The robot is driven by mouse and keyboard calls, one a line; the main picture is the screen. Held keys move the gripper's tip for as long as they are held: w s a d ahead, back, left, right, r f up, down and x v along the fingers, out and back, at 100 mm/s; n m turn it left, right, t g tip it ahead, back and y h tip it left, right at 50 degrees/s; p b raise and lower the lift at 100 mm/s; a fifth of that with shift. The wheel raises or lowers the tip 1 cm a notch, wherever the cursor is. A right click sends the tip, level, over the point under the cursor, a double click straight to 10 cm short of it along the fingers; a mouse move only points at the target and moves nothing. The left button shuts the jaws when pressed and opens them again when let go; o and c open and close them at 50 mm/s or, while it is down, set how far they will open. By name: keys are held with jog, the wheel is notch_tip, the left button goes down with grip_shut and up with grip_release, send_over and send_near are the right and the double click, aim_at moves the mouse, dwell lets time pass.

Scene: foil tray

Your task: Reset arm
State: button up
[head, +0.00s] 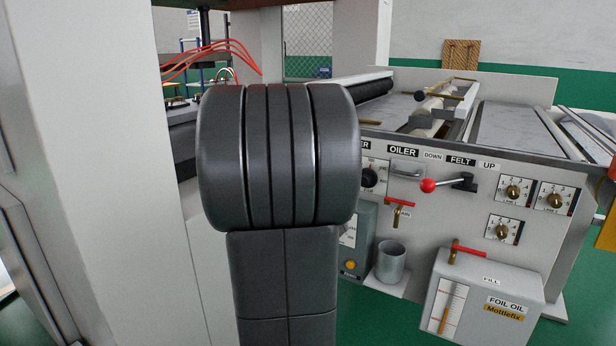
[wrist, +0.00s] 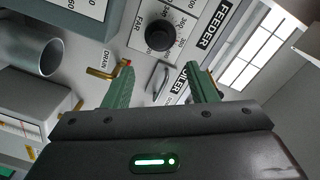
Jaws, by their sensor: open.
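My gripper (wrist: 160,84) shows in the wrist view with its two green fingers spread apart and nothing between them. Behind the fingers is the machine's front panel (wrist: 138,62), with a black FEEDER knob (wrist: 160,33) and a brass drain valve (wrist: 103,73). I cannot tell how far the fingertips are from the panel. In the head view my own dark arm fills the middle, and my gripper is hidden behind it.
The oiler machine (head: 410,220) stands at the right with a red-knobbed lever (head: 428,186) and several dials. A grey cup (head: 391,262) and a foil oil box (head: 483,295) sit low before it. A white column (head: 110,150) stands at left.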

aim_at(367, 179)
jog(key=x, duration=1.2)
jog(key=shift+r+b, duration=0.1)
jog(key=shift+b, duration=0.2)
